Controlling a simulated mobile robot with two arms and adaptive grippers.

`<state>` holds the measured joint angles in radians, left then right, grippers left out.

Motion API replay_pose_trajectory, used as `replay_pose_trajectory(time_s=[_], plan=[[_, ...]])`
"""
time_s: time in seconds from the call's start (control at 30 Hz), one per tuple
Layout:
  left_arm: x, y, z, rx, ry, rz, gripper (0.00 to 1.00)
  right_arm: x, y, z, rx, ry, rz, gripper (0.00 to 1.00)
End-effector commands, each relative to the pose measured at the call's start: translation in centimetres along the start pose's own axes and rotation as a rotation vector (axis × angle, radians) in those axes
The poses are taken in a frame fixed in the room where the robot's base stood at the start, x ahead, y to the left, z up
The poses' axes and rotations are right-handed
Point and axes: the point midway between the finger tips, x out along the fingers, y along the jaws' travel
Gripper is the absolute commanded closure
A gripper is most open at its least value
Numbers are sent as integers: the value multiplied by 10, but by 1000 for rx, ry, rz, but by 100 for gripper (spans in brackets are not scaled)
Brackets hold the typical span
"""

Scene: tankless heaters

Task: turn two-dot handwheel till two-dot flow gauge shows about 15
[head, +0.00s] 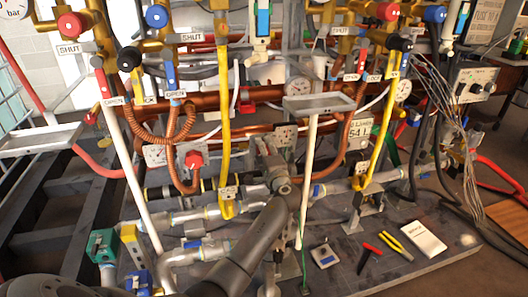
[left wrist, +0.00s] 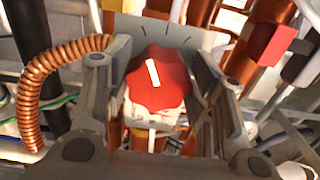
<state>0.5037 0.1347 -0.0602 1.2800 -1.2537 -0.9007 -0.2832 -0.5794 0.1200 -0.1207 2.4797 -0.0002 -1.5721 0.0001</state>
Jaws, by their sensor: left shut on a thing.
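A red lobed handwheel (left wrist: 165,88) with a white pointer mark sits between the fingers of my left gripper (left wrist: 150,64) in the left wrist view. The gripper is shut on it, one finger at each side. The pointer leans slightly left of straight up, against a pale plate (left wrist: 205,38) with dark tick marks. In the head view my left gripper (head: 268,152) reaches the pipework at the centre and hides this wheel. My right gripper is not in view.
Another red handwheel (head: 194,160) and a gauge (head: 155,155) stand to the left. Copper pipes, yellow pipes and a white post (head: 306,165) crowd the gripper.

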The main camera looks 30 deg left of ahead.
Motion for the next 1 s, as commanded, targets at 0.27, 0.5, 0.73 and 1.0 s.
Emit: replay_pose_trajectory(time_s=[0.27,0.5,0.73,1.0], plan=[[0,1,0,0,1,2,28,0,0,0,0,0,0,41],[0,0,0,-1,0,1,28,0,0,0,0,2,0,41],[-13,1,-1,-2,1,1,28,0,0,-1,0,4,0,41],[-64,2,-1,-2,3,3,28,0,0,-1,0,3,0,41]])
